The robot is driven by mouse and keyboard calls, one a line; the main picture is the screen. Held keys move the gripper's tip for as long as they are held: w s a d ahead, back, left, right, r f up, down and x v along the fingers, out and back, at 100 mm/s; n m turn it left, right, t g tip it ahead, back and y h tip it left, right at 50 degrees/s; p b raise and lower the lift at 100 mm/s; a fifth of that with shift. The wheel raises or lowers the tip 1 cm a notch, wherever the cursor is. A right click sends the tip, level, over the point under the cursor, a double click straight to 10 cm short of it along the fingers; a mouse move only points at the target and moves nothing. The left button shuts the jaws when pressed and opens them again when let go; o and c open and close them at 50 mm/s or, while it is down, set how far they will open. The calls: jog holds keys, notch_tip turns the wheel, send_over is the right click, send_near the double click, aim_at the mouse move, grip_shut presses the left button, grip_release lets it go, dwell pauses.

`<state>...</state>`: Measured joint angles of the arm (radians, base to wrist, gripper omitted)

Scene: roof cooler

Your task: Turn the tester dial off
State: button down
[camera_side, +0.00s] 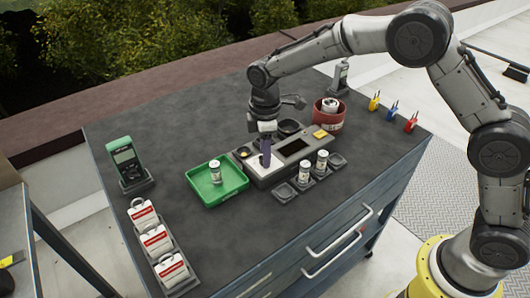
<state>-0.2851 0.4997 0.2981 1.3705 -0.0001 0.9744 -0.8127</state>
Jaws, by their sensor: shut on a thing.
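The tester is a grey box (292,147) with a dark screen, in the middle of the dark bench top. My gripper (265,164) points straight down onto the left part of its top panel, left of the screen. It is shut on the tester dial, which is mostly hidden by the fingers. The dial's setting cannot be read at this size.
A green tray (233,186) with a small jar (215,171) stands left of the tester. Two jars (321,162) stand in front. A red pot (328,117) is behind right. A green meter (124,158) and several white-and-red packs (156,240) are at left.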

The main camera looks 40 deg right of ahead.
jog(key=c, duration=0.5)
grip_release()
jog(key=shift+r, duration=0.15)
notch_tip(320, 180, up, 14)
jog(key=shift+f, duration=0.2)
jog(key=shift+d, duration=0.1)
